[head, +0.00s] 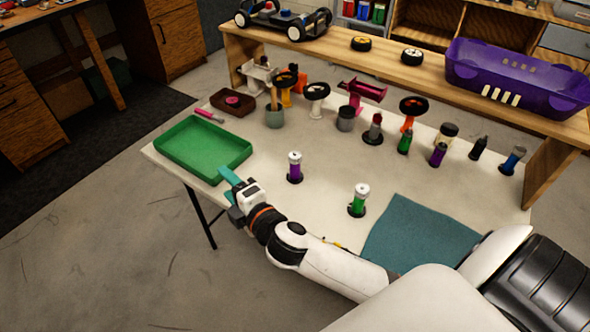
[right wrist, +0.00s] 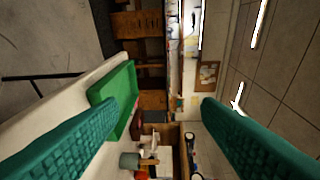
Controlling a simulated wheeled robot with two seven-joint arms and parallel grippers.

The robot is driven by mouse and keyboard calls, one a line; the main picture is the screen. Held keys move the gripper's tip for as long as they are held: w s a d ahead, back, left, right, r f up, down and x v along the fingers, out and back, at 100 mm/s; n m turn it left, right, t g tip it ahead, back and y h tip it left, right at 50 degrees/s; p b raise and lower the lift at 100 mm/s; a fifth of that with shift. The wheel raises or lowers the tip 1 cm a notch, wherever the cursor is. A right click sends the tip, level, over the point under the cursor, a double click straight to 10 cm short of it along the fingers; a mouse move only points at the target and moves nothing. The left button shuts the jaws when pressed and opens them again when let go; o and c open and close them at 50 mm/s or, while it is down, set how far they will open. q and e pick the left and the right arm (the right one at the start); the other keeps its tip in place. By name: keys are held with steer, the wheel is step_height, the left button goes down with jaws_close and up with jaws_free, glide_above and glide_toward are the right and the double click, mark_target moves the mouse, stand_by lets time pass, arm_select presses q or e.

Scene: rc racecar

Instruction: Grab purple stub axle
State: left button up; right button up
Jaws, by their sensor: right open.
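A purple upright part with a pale top (head: 295,169) stands on a dark round base on the white table, right of the green tray. Another small purple upright part (head: 438,154) stands farther right, near the shelf. I cannot tell which of them is the stub axle. My right gripper (head: 230,176) is at the tray's front right corner, left of the nearer purple part and apart from it. In the right wrist view its two teal fingers (right wrist: 155,130) are spread wide with nothing between them. My left gripper is not in view.
The green tray (head: 165,157) is empty. A green upright part (head: 357,201) stands near a teal mat (head: 384,249). Several wheels, holders and coloured parts line the back of the table. A wooden shelf (head: 400,74) behind carries a purple bin (head: 465,84) and a car chassis (head: 275,20).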

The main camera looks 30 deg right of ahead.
steer(key=w+a+r+n+y, duration=0.1)
steer(key=a+r+n+y, duration=0.8)
steer(key=n, duration=0.8)
steer(key=n+g+h, duration=1.3)
steer(key=n, duration=1.8)
glide_toward(295, 157)
steer(key=x, duration=0.4)
steer(key=p+x, duration=0.1)
steer(key=x, duration=0.1)
steer(key=shift+w+d, duration=0.2)
steer(key=shift+w, duration=0.1)
steer(key=shift+p+x, duration=0.7)
steer(key=shift+x, duration=2.35)
steer(key=shift+s+a, duration=0.15)
steer(key=shift+s, duration=0.05)
steer(key=shift+c, duration=0.2)
